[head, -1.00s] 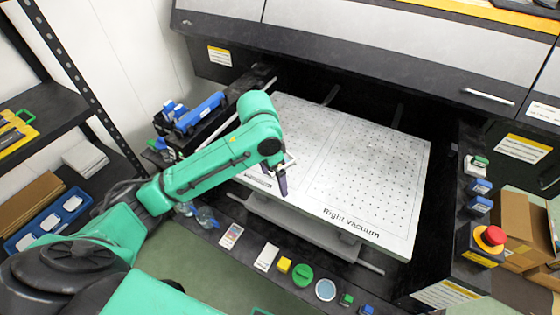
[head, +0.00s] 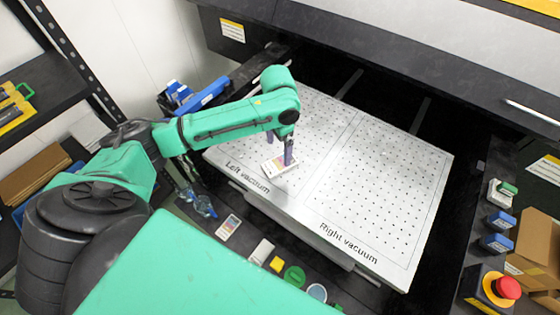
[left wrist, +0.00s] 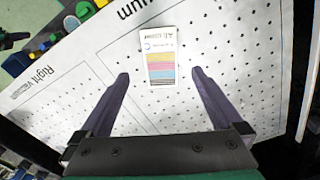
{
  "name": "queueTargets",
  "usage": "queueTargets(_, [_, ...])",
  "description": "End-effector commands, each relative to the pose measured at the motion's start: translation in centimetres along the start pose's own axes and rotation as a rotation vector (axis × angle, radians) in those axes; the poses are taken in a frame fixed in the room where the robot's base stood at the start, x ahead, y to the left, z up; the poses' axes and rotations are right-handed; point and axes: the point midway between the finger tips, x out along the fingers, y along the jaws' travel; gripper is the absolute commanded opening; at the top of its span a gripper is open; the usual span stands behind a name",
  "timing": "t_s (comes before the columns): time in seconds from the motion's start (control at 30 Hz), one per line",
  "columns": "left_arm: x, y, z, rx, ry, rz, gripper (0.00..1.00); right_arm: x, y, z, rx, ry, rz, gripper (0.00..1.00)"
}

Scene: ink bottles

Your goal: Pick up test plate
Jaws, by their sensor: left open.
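The test plate (head: 280,165) is a small white card with coloured stripes, lying flat on the left vacuum half of the white perforated bed (head: 335,200). My left gripper (head: 289,158) points down above it and covers part of it in the head view. In the left wrist view the plate (left wrist: 161,58) shows whole, just beyond the fingertips and centred between them. The left gripper (left wrist: 160,76) is open with nothing between its fingers. My right gripper is not in view.
A similar striped card (head: 228,228) lies on the dark front ledge, beside a white block (head: 262,251), a yellow block (head: 277,264) and a green round lid (head: 294,276). A red emergency button (head: 507,288) stands at right. The right vacuum half is clear.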

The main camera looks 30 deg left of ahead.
Motion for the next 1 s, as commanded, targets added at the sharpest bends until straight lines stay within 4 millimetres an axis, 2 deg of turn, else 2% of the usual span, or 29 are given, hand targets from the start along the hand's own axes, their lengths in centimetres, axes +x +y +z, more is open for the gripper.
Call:
queueTargets(0.13, [1.9,0.0,0.0,0.0,-0.001,0.001,1.0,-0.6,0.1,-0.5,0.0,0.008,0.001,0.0])
queueTargets(0.3, [4.8,0.2,0.0,0.0,-0.003,0.001,1.0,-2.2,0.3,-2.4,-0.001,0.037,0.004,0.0])
queueTargets(0.4, [6.5,0.2,0.0,0.002,0.0,-0.001,1.0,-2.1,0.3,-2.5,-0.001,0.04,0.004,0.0])
queueTargets(0.63, [7.0,0.1,-0.1,0.002,0.003,-0.001,1.0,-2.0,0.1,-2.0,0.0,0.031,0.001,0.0])
queueTargets(0.77, [7.0,0.1,-0.1,0.002,0.002,-0.001,0.5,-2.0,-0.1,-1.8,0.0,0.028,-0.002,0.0])
queueTargets(0.8, [7.0,0.1,-0.1,0.002,0.002,-0.001,0.35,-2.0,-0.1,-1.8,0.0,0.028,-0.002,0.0])
queueTargets(0.9, [6.9,0.1,-0.1,0.001,0.003,-0.001,0.02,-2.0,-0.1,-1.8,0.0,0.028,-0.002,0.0])
queueTargets(1.0, [6.9,0.1,-0.1,0.001,0.003,-0.001,0.02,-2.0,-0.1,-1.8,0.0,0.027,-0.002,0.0])
